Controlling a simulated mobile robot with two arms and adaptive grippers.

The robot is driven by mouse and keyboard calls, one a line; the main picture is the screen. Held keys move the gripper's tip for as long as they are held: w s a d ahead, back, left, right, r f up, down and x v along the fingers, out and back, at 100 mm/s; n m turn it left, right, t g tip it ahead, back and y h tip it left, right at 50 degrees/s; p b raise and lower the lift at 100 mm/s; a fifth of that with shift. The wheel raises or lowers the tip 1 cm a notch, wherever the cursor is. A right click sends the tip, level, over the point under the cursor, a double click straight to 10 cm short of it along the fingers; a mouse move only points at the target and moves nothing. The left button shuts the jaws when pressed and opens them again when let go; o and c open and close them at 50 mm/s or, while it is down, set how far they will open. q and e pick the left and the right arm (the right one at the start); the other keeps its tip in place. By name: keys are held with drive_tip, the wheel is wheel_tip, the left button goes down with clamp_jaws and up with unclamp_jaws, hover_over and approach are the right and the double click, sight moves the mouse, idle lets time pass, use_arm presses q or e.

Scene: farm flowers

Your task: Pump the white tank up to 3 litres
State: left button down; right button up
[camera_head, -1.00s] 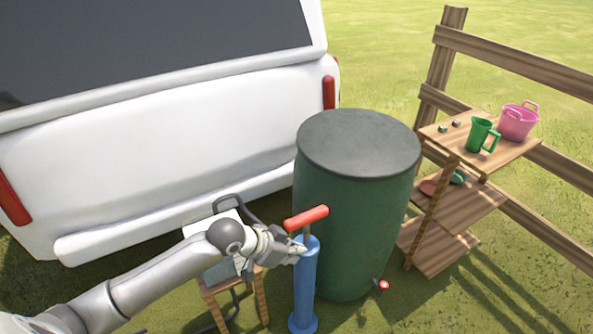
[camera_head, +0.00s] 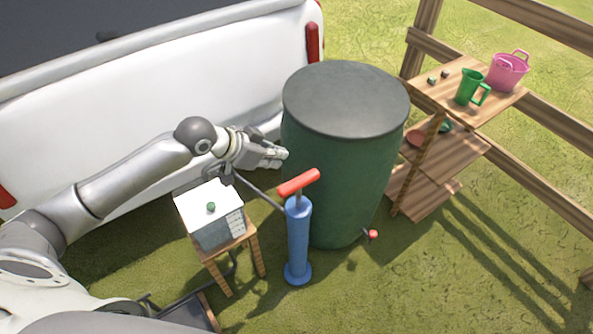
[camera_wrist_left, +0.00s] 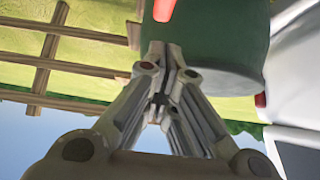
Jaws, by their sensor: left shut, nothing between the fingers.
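The white tank (camera_head: 222,232), a small box with a white top and a green cap (camera_head: 211,208), stands on a wooden stool (camera_head: 247,255). Beside it to the right stands a blue upright pump (camera_head: 298,245) with a red T-handle (camera_head: 298,182). The handle sits a little above the pump body. A dark hose (camera_head: 262,197) runs between the tank's side and the pump. My left gripper (camera_head: 281,157) is shut and empty, above and behind the handle in the picture and apart from it. In the wrist view its fingers (camera_wrist_left: 162,62) are together, with the red handle (camera_wrist_left: 163,9) beyond them. The tank's level cannot be read.
A large green barrel (camera_head: 345,165) with a red tap (camera_head: 373,234) stands right behind the pump. A white vehicle (camera_head: 120,120) fills the left back. A wooden shelf (camera_head: 440,165) at the right holds a green jug (camera_head: 469,87) and pink bucket (camera_head: 508,70). Grass lies open in front.

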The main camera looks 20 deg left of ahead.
use_arm(q)
approach(307, 175)
drive_tip(key=shift+w+d+r+p, duration=0.15)
drive_tip(key=shift+w+d+r, duration=0.2)
drive_tip(key=shift+w+d, duration=0.2)
drive_tip(key=shift+w+d+r+p, duration=0.15)
drive_tip(key=shift+w+d+r, duration=0.25)
drive_tip(key=shift+w, duration=0.2)
drive_tip(key=f, duration=0.3)
drive_tip(key=shift+w+d+f, duration=0.2)
drive_tip(key=shift+f, duration=0.7)
drive_tip(key=shift+f, duration=0.1)
wheel_tip(307, 175, down, 10)
drive_tip(key=b, duration=0.6)
drive_tip(key=shift+s, duration=0.1)
drive_tip(key=shift+s+r, duration=0.1)
drive_tip(key=shift+r, duration=0.1)
